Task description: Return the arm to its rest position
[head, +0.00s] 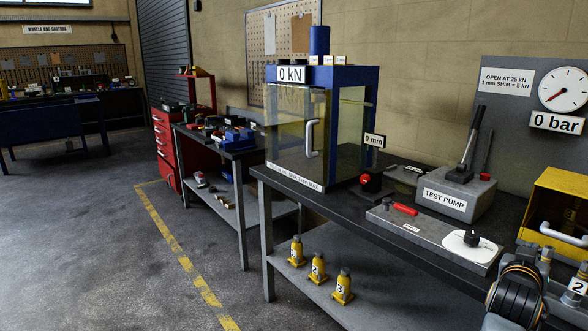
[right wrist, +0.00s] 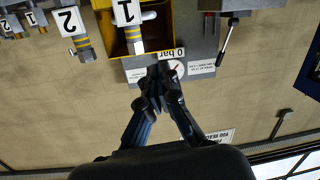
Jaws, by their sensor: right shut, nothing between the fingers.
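My right gripper (right wrist: 158,78) shows in the right wrist view, where the scene appears upside down. Its two fingers meet at the tips, with nothing between them. Beyond the tips are the wall panel and the pressure gauge (right wrist: 176,68), and the gripper looks apart from them. In the head view, a dark rounded part of my right arm (head: 515,296) with an orange line shows at the lower right, in front of the bench edge. I cannot make out the fingers there. My left gripper is in neither view.
The workbench (head: 345,208) carries a press cabinet (head: 375,78), a test pump (head: 455,193) and a yellow box (head: 560,208) near my right arm. Numbered yellow jacks (head: 317,268) stand on the lower shelf. A numbered fitting (head: 574,290) is close beside the arm. Floor at left is clear.

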